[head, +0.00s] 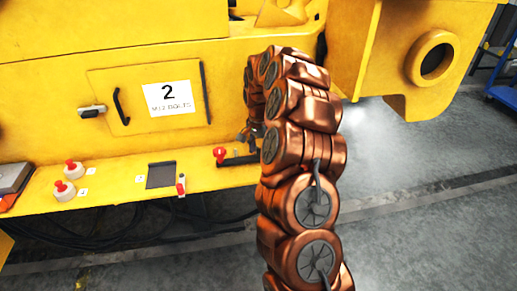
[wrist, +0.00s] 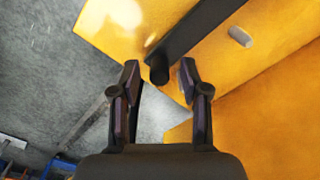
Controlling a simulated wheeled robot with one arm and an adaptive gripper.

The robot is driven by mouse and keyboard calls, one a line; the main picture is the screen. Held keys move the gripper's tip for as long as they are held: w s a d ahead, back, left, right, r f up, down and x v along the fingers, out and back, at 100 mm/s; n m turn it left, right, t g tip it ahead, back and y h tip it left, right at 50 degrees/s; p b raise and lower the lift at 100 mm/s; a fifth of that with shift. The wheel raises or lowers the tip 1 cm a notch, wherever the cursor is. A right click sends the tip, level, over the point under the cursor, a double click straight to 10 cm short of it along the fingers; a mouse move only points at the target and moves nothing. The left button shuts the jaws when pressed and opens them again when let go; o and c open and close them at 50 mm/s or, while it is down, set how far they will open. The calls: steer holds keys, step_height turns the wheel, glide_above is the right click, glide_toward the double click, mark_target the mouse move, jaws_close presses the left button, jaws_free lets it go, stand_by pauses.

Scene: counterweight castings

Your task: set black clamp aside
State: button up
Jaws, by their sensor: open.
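A black bar (head: 240,160), which appears to be the black clamp, lies on the yellow ledge, with a red knob (head: 219,154) at its left end. In the wrist view the long black bar (wrist: 205,28) runs from the top edge down to a blunt end between my fingertips. My gripper (wrist: 160,70) is open, with a finger on each side of that end; I cannot tell whether either touches it. In the head view my gripper (head: 252,132) is small, just above the bar and partly hidden by my copper-coloured arm.
The yellow ledge (head: 110,188) also holds two red-topped buttons (head: 70,178), a dark square plate (head: 161,175) and a small red-and-white piece (head: 181,186). A yellow door labelled 2 (head: 140,97) stands behind. Grey floor (head: 420,150) is open at right; a blue cart (head: 505,92) stands far right.

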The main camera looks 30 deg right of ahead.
steer(key=shift+c, duration=0.2)
jaws_close()
stand_by(0.4)
